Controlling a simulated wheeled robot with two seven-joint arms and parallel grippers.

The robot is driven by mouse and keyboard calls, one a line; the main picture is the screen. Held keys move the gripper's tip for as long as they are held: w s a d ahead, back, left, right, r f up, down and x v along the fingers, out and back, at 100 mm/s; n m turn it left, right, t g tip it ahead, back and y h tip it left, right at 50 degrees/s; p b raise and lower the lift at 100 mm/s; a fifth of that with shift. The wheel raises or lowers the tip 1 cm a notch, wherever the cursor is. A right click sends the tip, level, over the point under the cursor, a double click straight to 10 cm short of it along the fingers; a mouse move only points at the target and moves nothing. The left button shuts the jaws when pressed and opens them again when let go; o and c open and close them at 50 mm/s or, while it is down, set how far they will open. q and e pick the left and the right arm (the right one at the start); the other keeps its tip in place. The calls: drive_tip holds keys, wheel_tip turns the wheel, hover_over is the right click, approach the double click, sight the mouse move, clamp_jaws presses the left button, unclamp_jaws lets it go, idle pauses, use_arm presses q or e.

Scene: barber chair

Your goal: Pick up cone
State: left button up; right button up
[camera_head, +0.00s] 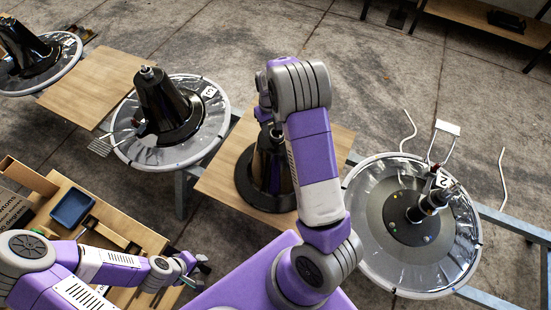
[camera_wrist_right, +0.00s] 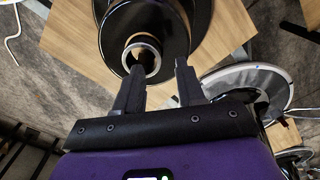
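A black cone (camera_head: 268,165) with a wide round base stands upright on a wooden board in the middle of the head view, partly hidden by my right arm. In the right wrist view the cone (camera_wrist_right: 172,30) shows from above, with a pale-rimmed round opening at its top. My right gripper (camera_wrist_right: 160,68) is open at this top. The left fingertip overlaps the opening and the right fingertip is outside the rim; I cannot tell their depth. In the head view the right fingers are hidden. My left gripper (camera_head: 200,270) is low at the left, away from the cone, its fingers too small to read.
Another black cone (camera_head: 168,105) stands on a round silver base at the left, with one more (camera_head: 25,48) at the far left. A round base (camera_head: 365,255) with a metal post is at the right. A wooden bench (camera_head: 125,215) holds a blue tray (camera_head: 72,207).

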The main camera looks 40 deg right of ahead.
sight(277, 155)
drive_tip(key=f, duration=0.1)
drive_tip(key=f+b, duration=0.1)
drive_tip(key=f, duration=0.1)
drive_tip(key=f+b, duration=0.1)
drive_tip(key=f, duration=0.1)
drive_tip(key=shift+s+d, duration=0.2)
drive_tip(key=shift+d, duration=0.1)
clamp_jaws()
idle(1.1)
